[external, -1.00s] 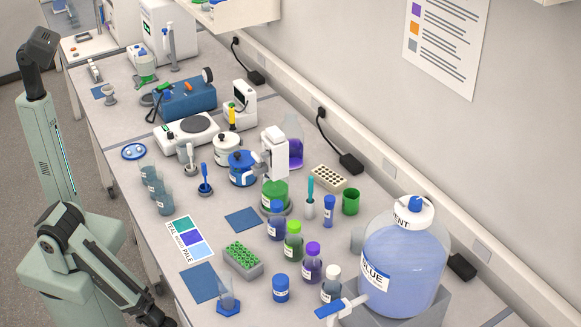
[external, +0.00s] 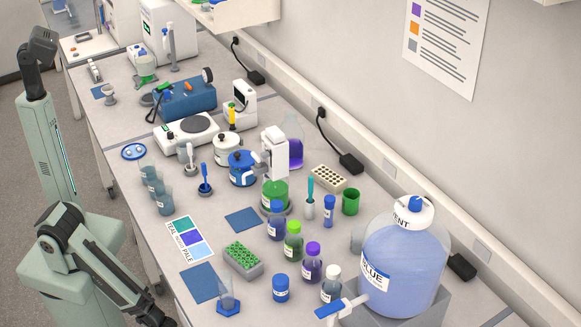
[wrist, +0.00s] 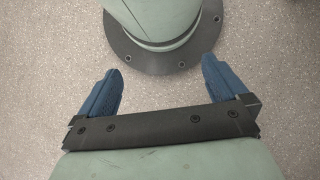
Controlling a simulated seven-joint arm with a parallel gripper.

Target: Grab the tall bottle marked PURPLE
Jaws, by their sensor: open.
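A row of small capped bottles stands upright near the front right of the bench. One has a purple cap and purple contents (external: 313,264). Beside it are a blue-capped bottle (external: 277,222), a green-capped bottle (external: 293,242) and a white-capped bottle (external: 331,287). Their labels are too small to read, so I cannot tell which says PURPLE. My gripper (wrist: 160,68) is open and empty in the wrist view, its blue fingers apart above the floor beside my base. No bottle shows there. In the external view my arm is folded left of the bench.
A large bottle labelled BLUE (external: 402,262) stands right of the row, its tap jutting left. A green tube rack (external: 243,260), short blue-capped jar (external: 281,290) and beaker (external: 228,292) stand left of it. A clear flask with purple liquid (external: 294,152) stands farther back.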

